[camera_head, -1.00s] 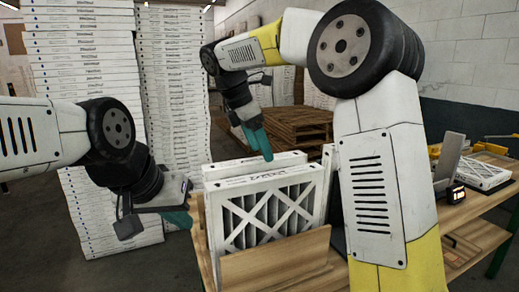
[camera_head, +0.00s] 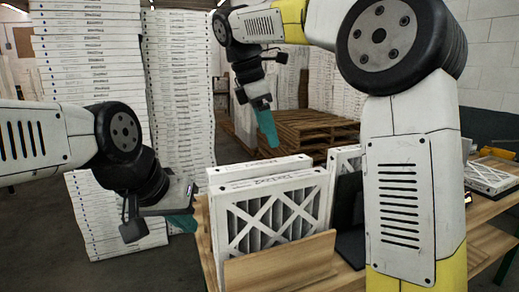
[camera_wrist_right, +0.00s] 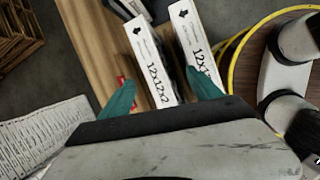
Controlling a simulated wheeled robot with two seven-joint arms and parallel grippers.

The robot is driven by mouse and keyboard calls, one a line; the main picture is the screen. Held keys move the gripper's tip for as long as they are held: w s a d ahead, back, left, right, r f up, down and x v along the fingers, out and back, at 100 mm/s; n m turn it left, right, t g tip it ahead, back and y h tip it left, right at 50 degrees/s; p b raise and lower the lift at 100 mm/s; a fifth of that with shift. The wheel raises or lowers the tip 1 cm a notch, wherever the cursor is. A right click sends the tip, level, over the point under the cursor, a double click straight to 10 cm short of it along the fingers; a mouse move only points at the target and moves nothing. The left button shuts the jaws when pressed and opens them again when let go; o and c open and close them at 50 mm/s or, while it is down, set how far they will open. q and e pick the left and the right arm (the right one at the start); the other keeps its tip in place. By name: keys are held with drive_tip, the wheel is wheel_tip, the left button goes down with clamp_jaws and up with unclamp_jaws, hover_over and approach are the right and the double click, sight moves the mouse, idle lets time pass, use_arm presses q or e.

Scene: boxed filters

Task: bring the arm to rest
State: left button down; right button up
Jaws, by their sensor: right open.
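My right gripper (camera_head: 267,126) hangs with teal fingers pointing down above and behind the boxed filters, holding nothing. In the right wrist view its two teal fingers (camera_wrist_right: 162,91) are spread apart, with filter edges marked "12x12x2" beyond them. My left gripper (camera_head: 178,216) is at the left, beside the table; its teal fingers are partly hidden and I cannot tell their opening. A white framed filter (camera_head: 232,187) with an X lattice stands upright on the table, with another filter (camera_head: 258,167) right behind it.
A low wooden board (camera_head: 282,262) stands in front of the filters on the wooden table (camera_head: 488,241). More filters (camera_head: 487,176) lie at the table's right. Tall stacks of white boxes (camera_head: 95,110) and wooden pallets (camera_head: 315,130) stand behind. A yellow ring (camera_wrist_right: 232,50) shows in the wrist view.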

drive_tip(key=s+d+m, duration=0.2)
drive_tip(key=d, duration=0.1)
drive_tip(key=s+d+f+m+y, duration=0.1)
drive_tip(key=s+d, duration=0.1)
drive_tip(key=shift+d+m+t, duration=0.1)
drive_tip(key=shift+m+t, duration=0.2)
drive_tip(key=shift+m, duration=0.1)
drive_tip(key=s+d+f+m+t+y, duration=0.1)
drive_tip(key=s+d+f+m+y, duration=0.1)
drive_tip(key=s+d+f+m, duration=0.2)
drive_tip(key=s+d+f+m+t+y, duration=0.2)
drive_tip(key=s+d+f+m, duration=0.1)
drive_tip(key=s+f+m, duration=0.5)
drive_tip(key=s+m, duration=0.3)
drive_tip(key=m, duration=0.1)
drive_tip(key=shift+s+d+t, duration=0.3)
drive_tip(key=shift+s+d, duration=0.05)
drive_tip(key=shift+s, duration=0.05)
drive_tip(key=shift+f, duration=0.1)
